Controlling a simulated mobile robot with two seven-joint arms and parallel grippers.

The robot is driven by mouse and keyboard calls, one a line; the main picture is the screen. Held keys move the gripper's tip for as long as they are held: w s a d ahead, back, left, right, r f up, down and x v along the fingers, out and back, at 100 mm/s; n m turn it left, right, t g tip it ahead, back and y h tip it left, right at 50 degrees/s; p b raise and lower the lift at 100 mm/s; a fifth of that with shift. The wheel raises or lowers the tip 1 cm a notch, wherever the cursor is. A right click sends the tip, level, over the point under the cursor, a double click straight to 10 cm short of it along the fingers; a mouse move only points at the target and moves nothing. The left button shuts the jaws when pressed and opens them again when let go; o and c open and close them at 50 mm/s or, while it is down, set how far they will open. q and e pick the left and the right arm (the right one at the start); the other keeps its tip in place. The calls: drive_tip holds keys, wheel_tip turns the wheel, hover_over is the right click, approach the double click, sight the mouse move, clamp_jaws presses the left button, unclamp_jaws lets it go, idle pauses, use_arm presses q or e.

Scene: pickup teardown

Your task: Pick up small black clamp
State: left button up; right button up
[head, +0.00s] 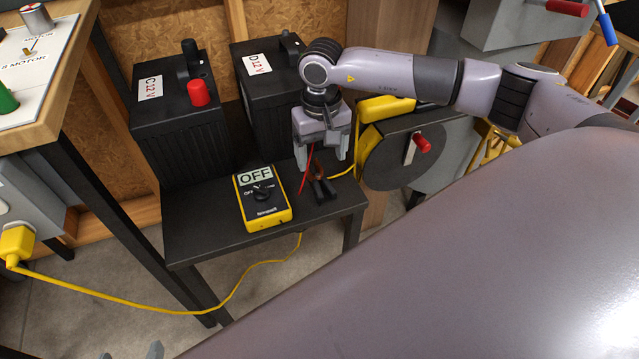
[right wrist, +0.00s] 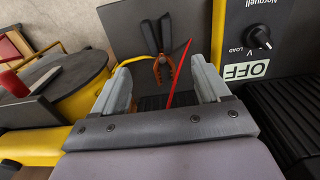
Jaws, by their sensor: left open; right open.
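The small black clamp (head: 325,190), with black arms and orange-brown parts, lies on the dark bench top to the right of the yellow meter. My right gripper (head: 323,162) points down just above and behind it, open and empty. In the right wrist view the clamp (right wrist: 157,36) lies beyond the open fingers (right wrist: 160,72), its orange end nearest and roughly between them. A red cable passes beside it. Only the grey fingertips of my left gripper (head: 130,354) show at the bottom edge of the head view, open and away from the bench.
The yellow meter (head: 262,200), marked OFF, stands left of the clamp. Black batteries (head: 180,140) labelled C 12V and D 12V (head: 265,105) stand behind. A grey-and-yellow reel-like unit (head: 405,155) with a red handle is close on the right. A yellow cable hangs below.

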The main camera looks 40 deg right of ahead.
sight(321, 179)
wheel_tip(321, 179, down, 7)
drive_tip(key=shift+f+b, duration=0.1)
drive_tip(key=shift+b, duration=0.8)
drive_tip(key=shift+f, duration=0.25)
use_arm(q)
drive_tip(key=shift+w+d+h, duration=0.35)
drive_tip(key=shift+d+h, duration=0.05)
drive_tip(key=shift+d, duration=0.4)
use_arm(e)
drive_tip(key=c, duration=1.2)
